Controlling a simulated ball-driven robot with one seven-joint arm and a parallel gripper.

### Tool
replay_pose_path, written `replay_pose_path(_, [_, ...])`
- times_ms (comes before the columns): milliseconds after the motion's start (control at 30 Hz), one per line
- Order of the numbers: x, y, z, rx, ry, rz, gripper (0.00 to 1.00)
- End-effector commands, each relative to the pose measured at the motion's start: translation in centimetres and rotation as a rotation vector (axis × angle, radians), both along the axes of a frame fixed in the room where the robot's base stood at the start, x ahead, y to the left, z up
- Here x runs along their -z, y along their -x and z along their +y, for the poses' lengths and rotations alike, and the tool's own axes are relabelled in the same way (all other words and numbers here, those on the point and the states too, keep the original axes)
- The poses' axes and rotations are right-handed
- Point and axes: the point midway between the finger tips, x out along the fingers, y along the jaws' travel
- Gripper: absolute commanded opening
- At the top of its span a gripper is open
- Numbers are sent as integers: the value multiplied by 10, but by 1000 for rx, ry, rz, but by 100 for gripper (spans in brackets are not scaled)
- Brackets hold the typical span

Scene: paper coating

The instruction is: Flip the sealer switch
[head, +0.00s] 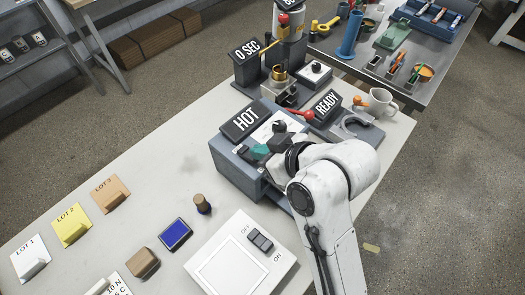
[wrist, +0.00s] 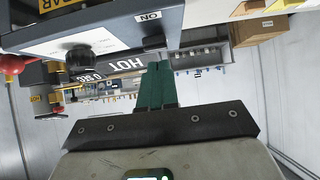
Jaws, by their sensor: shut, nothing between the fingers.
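A blue-grey box (head: 235,165) with a HOT sign (head: 246,119) stands near the table's right end; I take it for the sealer. In the wrist view, its face (wrist: 60,35) carries a small dark switch (wrist: 153,42) beside an upside-down ON label. My gripper (head: 257,152) is at the box's top front, its teal fingers together and empty. In the wrist view, the fingertips (wrist: 154,66) appear just below the switch; I cannot tell whether they touch it. In the head view, the gripper and arm hide part of the box. The switch's position is unclear.
A white panel (head: 232,270) with a separate OFF/ON rocker (head: 260,240) lies in front. A READY sign (head: 327,106), a red-handled lever (head: 302,114) and a mug (head: 381,101) crowd the back. A stamp (head: 202,204) and ink pad (head: 175,234) stand left; the table's middle is clear.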

Motion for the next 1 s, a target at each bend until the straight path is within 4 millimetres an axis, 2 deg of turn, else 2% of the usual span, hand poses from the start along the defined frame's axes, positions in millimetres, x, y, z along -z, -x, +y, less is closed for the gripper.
replay_pose_path(33, [-11, -2, 2, -1, 0, -1, 0])
replay_pose_path(233, [-42, -11, 14, -3, 0, -2, 0])
replay_pose_path(267, [-41, -9, 9, 0, -3, -5, 0])
replay_pose_path(600, [-97, 15, -22, 0, -1, -5, 0])
replay_pose_path(800, [-113, 22, -30, 0, -1, -2, 0])
replay_pose_path(1000, [-116, 23, -31, -1, 0, 0, 0])
